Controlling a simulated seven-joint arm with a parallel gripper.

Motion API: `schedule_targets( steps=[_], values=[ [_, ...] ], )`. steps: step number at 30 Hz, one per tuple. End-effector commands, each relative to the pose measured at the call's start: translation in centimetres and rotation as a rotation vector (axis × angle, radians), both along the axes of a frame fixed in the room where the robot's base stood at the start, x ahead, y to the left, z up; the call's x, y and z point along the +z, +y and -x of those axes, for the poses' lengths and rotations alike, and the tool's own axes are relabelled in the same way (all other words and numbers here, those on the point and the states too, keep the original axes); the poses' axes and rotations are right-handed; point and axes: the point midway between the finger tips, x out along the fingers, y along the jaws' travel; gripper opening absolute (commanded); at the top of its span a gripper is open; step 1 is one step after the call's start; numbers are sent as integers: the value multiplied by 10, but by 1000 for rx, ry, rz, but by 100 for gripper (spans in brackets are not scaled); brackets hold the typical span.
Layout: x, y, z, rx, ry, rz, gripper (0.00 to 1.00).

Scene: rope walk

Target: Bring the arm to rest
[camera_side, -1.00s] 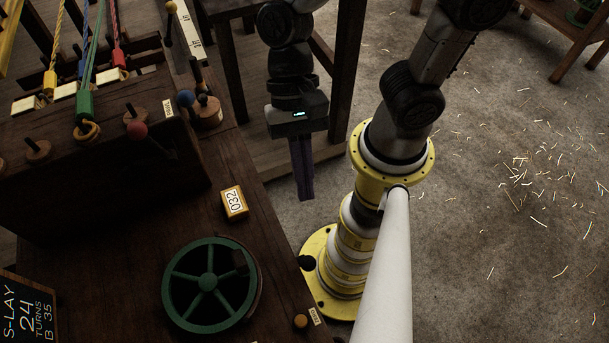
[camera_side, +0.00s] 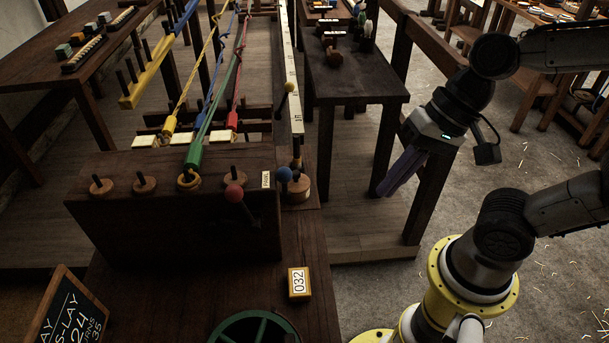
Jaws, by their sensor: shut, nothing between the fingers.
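My gripper (camera_side: 384,191) is at the right of the middle, with its purple fingers shut and empty, pointing down and to the left. It hangs in the air in front of a small dark side table (camera_side: 356,82), as seen here. It looks clear of the wooden headstock block (camera_side: 160,220) and its pegs. My arm is folded at the right, above its yellow base. I cannot tell from this one view how far the fingers are from the side table.
Colored ropes with a green sleeve (camera_side: 194,153) run back from the block. A red ball crank (camera_side: 234,193) and a blue ball (camera_side: 284,174) stand at its right. A number box (camera_side: 299,283), a green wheel (camera_side: 253,330) and a chalkboard (camera_side: 68,315) are in front.

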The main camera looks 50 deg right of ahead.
Motion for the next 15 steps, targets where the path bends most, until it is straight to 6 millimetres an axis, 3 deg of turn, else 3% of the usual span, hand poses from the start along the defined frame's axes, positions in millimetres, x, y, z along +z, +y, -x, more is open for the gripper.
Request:
schedule_targets(
  steps=[1,3,6,10,15],
  values=[
    [13,-25,1,64,-121,114,0],
    [23,-51,6,182,-217,279,0],
    [28,-72,10,345,-272,452,0],
    [25,-82,11,483,-272,552,0],
    [25,-82,11,523,-276,566,0]
  ],
)
